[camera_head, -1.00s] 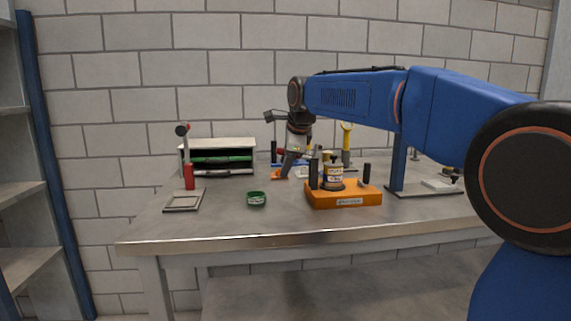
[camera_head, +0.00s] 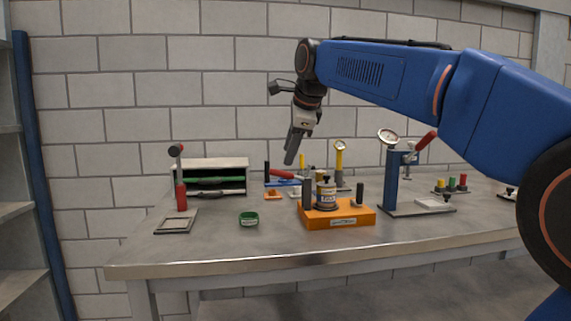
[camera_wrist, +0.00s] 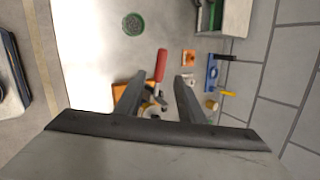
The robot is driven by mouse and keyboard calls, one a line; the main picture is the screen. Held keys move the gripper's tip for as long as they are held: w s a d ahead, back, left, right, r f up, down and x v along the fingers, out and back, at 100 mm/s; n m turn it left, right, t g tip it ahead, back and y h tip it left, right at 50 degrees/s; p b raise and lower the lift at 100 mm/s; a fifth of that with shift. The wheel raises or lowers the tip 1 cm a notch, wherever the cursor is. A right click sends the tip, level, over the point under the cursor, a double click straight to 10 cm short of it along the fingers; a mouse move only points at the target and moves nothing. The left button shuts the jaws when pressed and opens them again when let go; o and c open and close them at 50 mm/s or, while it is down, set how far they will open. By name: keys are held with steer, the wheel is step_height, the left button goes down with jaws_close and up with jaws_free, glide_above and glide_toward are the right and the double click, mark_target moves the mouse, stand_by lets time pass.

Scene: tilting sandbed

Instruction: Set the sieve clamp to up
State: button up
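The orange base (camera_head: 340,220) stands mid-table with a labelled, yellow-banded pot (camera_head: 326,196) on it and black posts beside the pot. A red handle (camera_head: 281,174), which I take to be the sieve clamp's lever, sticks out leftward behind the left post, nearly level and slightly raised at its free end. The red handle (camera_wrist: 160,65) also shows in the wrist view, lying ahead of and between my fingertips. My gripper (camera_head: 290,160) hangs above and behind the base, apart from the handle; it also shows in the wrist view (camera_wrist: 160,78), with its fingers apart and nothing gripped. The handle's pivot is hidden.
A green bowl (camera_head: 249,218) stands left of the base. A red upright lever (camera_head: 181,195) and a rack (camera_head: 245,165) are at the left. A blue gauge press (camera_head: 392,180) stands at the right, with a yellow-stemmed gauge (camera_head: 340,160) behind the base. The front table edge is clear.

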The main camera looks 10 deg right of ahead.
steer(key=shift+v, duration=1.55)
steer(key=s+d+f+n, duration=0.4)
steer(key=s+f+n, duration=0.2)
steer(key=s+f, duration=0.5)
steer(key=s+d+f+n+g+h, duration=0.1)
steer(key=s+d+f+n, duration=0.4)
steer(key=s+f, duration=0.7)
steer(key=s+d+f+n+g, duration=0.1)
steer(key=s+d+f+n, duration=0.4)
steer(key=s+f+n, duration=0.3)
steer(key=s+f, duration=0.4)
steer(key=f, duration=0.5)
steer(key=shift+s+h, duration=0.2)
steer(key=shift+h, duration=0.2)
